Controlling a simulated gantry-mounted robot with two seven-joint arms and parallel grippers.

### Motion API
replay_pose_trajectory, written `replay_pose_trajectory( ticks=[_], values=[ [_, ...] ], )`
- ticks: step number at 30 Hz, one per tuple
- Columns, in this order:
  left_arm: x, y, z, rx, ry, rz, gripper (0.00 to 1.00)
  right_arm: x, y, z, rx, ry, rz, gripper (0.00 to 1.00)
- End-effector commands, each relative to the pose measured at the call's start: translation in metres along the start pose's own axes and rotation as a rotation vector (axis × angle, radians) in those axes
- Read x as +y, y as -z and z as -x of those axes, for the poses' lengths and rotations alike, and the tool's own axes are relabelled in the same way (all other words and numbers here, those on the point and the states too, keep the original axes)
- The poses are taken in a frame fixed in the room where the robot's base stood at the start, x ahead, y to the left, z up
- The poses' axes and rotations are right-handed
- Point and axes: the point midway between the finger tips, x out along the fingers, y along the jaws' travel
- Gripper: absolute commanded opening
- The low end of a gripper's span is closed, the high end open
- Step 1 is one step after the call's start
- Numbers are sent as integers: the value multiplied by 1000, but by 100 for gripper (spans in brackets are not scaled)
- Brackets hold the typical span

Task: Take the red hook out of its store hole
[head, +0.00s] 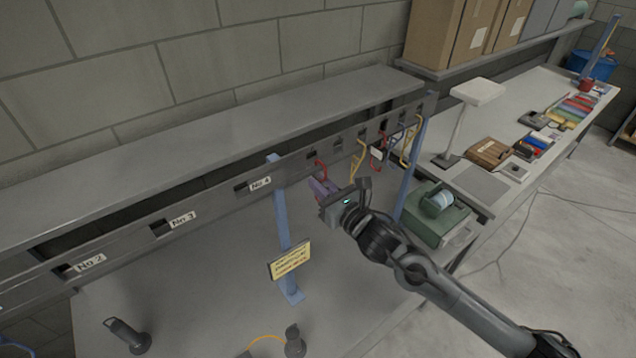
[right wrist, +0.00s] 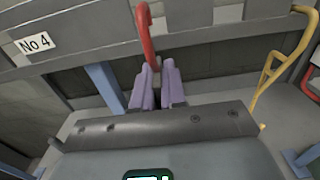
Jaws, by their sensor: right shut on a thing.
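The red hook (head: 321,171) is at the long grey rail, to the right of the No 4 label. In the right wrist view the red hook (right wrist: 147,38) hangs in front of the rail, with its curved upper end at the rail face. I cannot tell how deep that end sits in its store hole. My right gripper (head: 322,186) has purple fingers, and they are shut on the hook's lower part. These fingers (right wrist: 158,82) also show in the right wrist view, hiding the hook's lower end. My left gripper is in neither view.
A yellow hook (head: 357,160) hangs just right of the red one, with more hooks beyond it. A blue post (head: 283,235) with a yellow sign (head: 290,261) stands to the left. A green box (head: 436,222) sits right of the rail. The grey tabletop (head: 210,290) below is mostly bare.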

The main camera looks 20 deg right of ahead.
Motion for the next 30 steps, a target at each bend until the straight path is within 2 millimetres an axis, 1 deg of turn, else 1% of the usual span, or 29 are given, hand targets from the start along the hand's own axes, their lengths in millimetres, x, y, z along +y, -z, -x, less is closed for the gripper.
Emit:
replay_pose_trajectory(
  ticks=[13, 17, 20, 30],
  values=[
    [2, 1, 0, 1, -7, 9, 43, 0, 0, 2, 0, 0, 0, 0],
    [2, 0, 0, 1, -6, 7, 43, 0, 0, 7, 0, 0, 1, 0],
    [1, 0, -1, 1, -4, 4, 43, 0, 0, 17, 0, 0, 2, 0],
    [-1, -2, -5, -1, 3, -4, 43, 0, -1, 57, 1, 0, 2, 0]
  ],
)
